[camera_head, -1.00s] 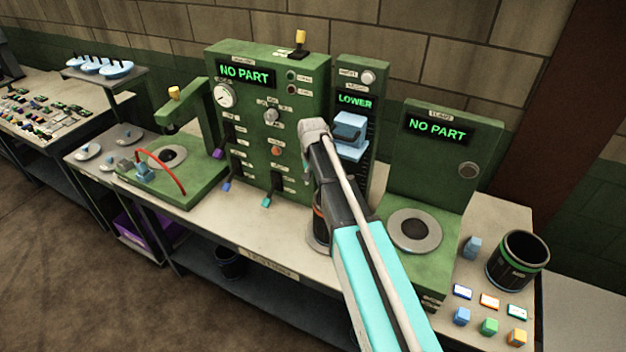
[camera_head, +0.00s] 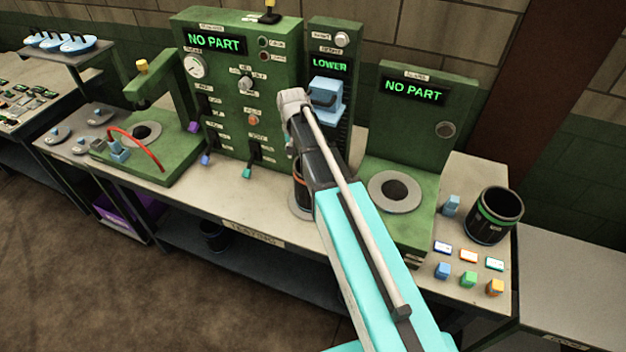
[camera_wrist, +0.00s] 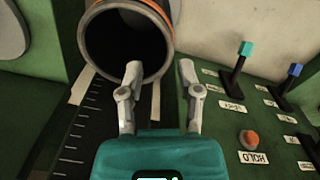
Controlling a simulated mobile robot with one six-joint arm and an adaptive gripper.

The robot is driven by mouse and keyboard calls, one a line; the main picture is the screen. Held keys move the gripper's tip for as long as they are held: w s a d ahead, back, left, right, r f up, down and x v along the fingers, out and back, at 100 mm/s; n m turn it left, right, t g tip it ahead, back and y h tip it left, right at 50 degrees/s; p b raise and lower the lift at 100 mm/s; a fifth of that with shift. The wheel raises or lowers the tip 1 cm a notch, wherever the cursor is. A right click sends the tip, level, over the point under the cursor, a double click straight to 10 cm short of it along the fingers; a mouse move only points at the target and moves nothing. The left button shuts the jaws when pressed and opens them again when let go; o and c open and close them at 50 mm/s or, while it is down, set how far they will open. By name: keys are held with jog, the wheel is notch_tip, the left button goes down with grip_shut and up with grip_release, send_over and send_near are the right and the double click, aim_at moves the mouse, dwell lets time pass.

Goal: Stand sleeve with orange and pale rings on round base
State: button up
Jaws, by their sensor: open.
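A dark hollow sleeve with an orange ring (camera_head: 299,172) stands in front of the narrow middle panel, partly hidden behind my arm. A grey round base (camera_head: 296,204) shows at its foot; the contact is hidden. In the wrist view, the sleeve's open end shows an orange band and a thin pale line (camera_wrist: 96,12). My gripper (camera_wrist: 159,72) is open, its two fingers apart. The left finger overlaps the sleeve's opening and the right finger lies just outside its right edge; I cannot tell the depth. In the head view, my gripper (camera_head: 294,112) is near the panel's blue block.
The blue block (camera_head: 326,92) is on the panel reading LOWER. Levers (camera_wrist: 238,68) are near my gripper.

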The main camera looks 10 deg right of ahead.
jog(key=s+d+n, duration=0.3)
jog(key=s, duration=1.6)
